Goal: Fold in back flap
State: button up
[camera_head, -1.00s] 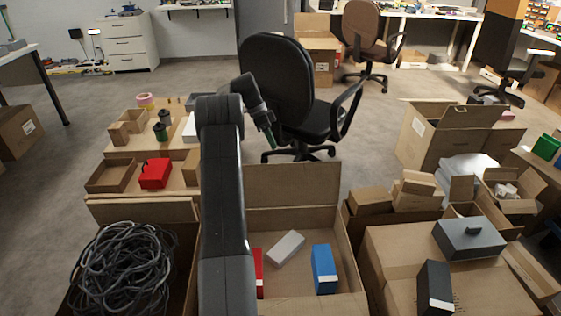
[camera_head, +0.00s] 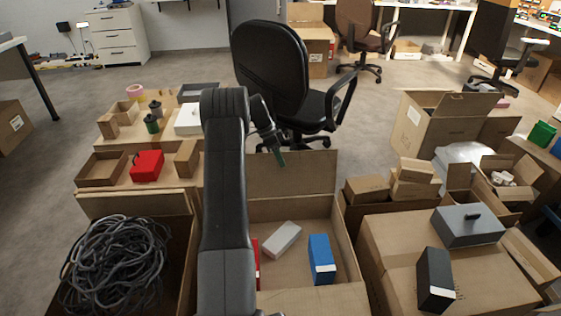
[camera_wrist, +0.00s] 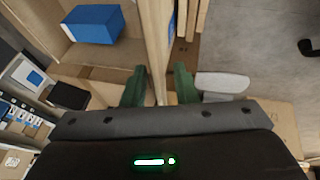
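The carton (camera_head: 342,235) in front of me is open and holds a blue box (camera_head: 320,259), a pale grey box (camera_head: 282,239) and a partly hidden red box (camera_head: 256,266). Its back flap (camera_head: 300,174) stands upright at the far side. My gripper (camera_head: 281,161) points down at the flap's top edge, left of the flap's right end. In the wrist view my gripper (camera_wrist: 159,88) has its two green fingers apart, with a cardboard panel edge (camera_wrist: 156,48) running towards the gap between them. The blue box also shows there (camera_wrist: 93,24), left of the panel. My arm hides the carton's left side.
A black office chair (camera_head: 270,62) stands close behind the flap. A carton of coiled cable (camera_head: 118,262) is at the left. A closed carton (camera_head: 390,270) with dark boxes on it is at the right. Bare floor shows beyond.

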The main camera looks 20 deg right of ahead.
jog(key=shift+d+f, duration=0.1)
jog(key=shift+f, duration=0.15)
grip_shut()
dwell(1.4)
